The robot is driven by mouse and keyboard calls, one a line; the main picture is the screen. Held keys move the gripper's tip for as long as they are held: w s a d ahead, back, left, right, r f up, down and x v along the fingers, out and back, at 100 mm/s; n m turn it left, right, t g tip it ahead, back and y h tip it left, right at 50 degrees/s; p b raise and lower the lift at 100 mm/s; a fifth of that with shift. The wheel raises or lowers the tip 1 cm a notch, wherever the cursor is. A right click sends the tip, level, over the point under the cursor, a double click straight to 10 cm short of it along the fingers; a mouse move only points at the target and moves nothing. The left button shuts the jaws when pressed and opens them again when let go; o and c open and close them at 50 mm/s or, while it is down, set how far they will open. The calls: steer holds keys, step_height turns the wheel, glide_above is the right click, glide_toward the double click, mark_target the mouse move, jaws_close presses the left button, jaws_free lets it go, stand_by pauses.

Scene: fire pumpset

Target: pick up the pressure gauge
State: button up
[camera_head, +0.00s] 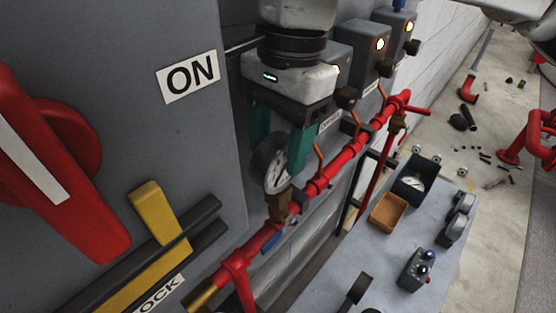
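I cannot tell whether either finger touches the gauge. A second white dial (413,183) shows in a dark box on the grey table.
A grey cabinet with a red switch (60,165) and yellow latch (160,225) is close on the left. The red pipe (340,163) slopes up right. The grey table (335,263) holds an orange bin (388,213) and a control box (416,272). Debris lies on the floor.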

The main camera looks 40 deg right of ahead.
jaws_close()
stand_by(0.3)
steer(key=shift+r, duration=0.1)
